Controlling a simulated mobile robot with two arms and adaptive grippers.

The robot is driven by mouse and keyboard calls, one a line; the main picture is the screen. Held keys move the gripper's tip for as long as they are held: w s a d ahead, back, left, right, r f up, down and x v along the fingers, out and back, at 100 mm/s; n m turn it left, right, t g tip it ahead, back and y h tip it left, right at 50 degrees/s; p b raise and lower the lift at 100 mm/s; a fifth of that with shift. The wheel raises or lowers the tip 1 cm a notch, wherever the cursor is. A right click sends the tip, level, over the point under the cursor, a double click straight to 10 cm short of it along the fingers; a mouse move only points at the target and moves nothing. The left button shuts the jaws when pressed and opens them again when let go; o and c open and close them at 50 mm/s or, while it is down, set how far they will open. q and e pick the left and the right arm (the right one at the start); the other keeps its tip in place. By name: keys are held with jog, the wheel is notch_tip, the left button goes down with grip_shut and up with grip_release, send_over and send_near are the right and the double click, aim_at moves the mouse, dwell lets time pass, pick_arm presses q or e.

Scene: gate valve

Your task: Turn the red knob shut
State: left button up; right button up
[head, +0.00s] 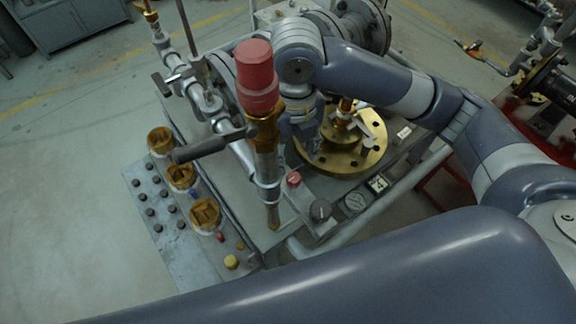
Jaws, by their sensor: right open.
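A small round red knob (293,179) sits on a grey block at the front of the machine, beside a dark knob (320,210). A larger red cylinder (257,75) tops an upright brass and steel fitting in front of my right gripper. I cannot tell by sight which of these the task means. My right gripper (306,142) points down behind the fitting, beside the brass flange (365,160), and is open. Its fingertips are partly hidden by the fitting, so contact cannot be told. My left gripper is not in view.
A black-handled lever (212,145) sticks out left of the fitting. A button panel (165,205) with several brass-coloured guarded controls lies at the left. Open floor (60,220) is at left.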

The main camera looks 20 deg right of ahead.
aim_at(294, 177)
jog(key=f, duration=0.6)
jog(key=shift+s+d+f, duration=0.1)
jog(key=shift+s+f, duration=0.15)
jog(key=shift+s, duration=0.05)
jog(key=shift+w+f, duration=0.1)
jog(key=shift+f, duration=1.3)
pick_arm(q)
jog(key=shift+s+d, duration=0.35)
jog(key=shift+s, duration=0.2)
pick_arm(e)
jog(key=shift+c, duration=0.3)
jog(key=c, duration=0.9)
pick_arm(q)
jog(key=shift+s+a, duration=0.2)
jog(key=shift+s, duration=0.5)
pick_arm(e)
jog(key=shift+r, duration=0.1)
jog(key=shift+c, duration=0.6)
